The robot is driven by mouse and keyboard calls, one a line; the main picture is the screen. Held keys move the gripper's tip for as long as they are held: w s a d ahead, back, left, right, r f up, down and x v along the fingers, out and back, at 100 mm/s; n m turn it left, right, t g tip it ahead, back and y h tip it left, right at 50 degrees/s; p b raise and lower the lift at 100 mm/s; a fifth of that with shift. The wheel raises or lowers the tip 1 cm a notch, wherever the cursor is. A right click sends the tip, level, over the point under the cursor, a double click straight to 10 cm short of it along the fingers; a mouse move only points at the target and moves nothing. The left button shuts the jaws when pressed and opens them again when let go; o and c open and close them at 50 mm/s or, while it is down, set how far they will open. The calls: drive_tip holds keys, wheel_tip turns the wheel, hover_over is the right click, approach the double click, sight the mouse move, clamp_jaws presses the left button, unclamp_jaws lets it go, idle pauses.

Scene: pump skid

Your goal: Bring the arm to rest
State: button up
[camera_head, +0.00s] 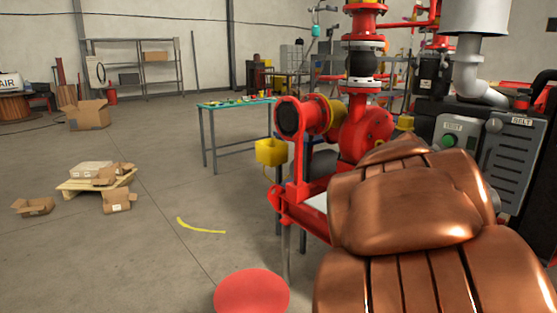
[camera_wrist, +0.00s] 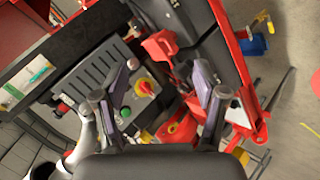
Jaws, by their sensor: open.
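My gripper (camera_wrist: 160,84) shows in the wrist view with its two fingers apart and nothing between them. Behind the fingers lies a grey panel with a red-and-yellow knob (camera_wrist: 146,88) and a green button (camera_wrist: 125,112). I cannot tell how far the fingertips are from it. In the head view the gripper does not show. Copper-coloured parts of my own body fill the lower right there and hide part of the pump skid.
The red pump (camera_head: 366,130) and a grey control box (camera_head: 456,136) stand close at the right. A green-topped table (camera_head: 237,103) stands behind. A pallet (camera_head: 72,186) with boxes and a red round-topped thing (camera_head: 251,292) are at left and front. Open floor lies between.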

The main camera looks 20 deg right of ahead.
drive_tip(key=s+a+n+g+y+p, duration=0.1)
drive_tip(key=s+a+y+p, duration=0.2)
drive_tip(key=a, duration=0.8)
drive_tip(key=s+a+n+g+y+p, duration=0.1)
drive_tip(key=s+a+y+p, duration=0.2)
drive_tip(key=s+a+p, duration=0.4)
drive_tip(key=s+a+n+g+y+p, duration=0.1)
drive_tip(key=s+a+y+p, duration=0.2)
drive_tip(key=a, duration=1.2)
drive_tip(key=s+p, duration=0.2)
drive_tip(key=s, duration=0.1)
drive_tip(key=shift+g+y, duration=0.3)
drive_tip(key=shift+y, duration=0.1)
